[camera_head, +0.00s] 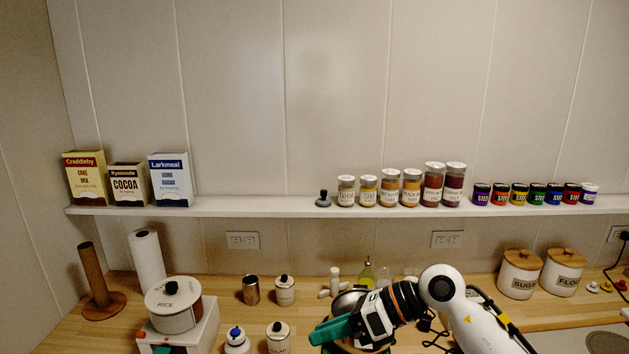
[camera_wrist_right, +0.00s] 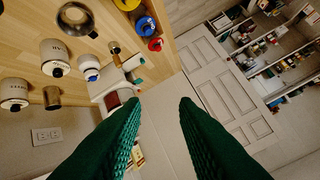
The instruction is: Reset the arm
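My right arm (camera_head: 455,305) comes in from the lower right over the counter. Its right gripper (camera_head: 325,331) with green fingers points left, above the counter's front middle. In the right wrist view the two green fingers of the right gripper (camera_wrist_right: 160,103) stand apart with nothing between them. A pot-like metal object (camera_head: 347,303) is partly hidden behind the wrist. My left gripper is in neither view.
A wall shelf (camera_head: 255,205) carries boxes and jars. A white door (camera_wrist_right: 225,90) shows in the wrist view.

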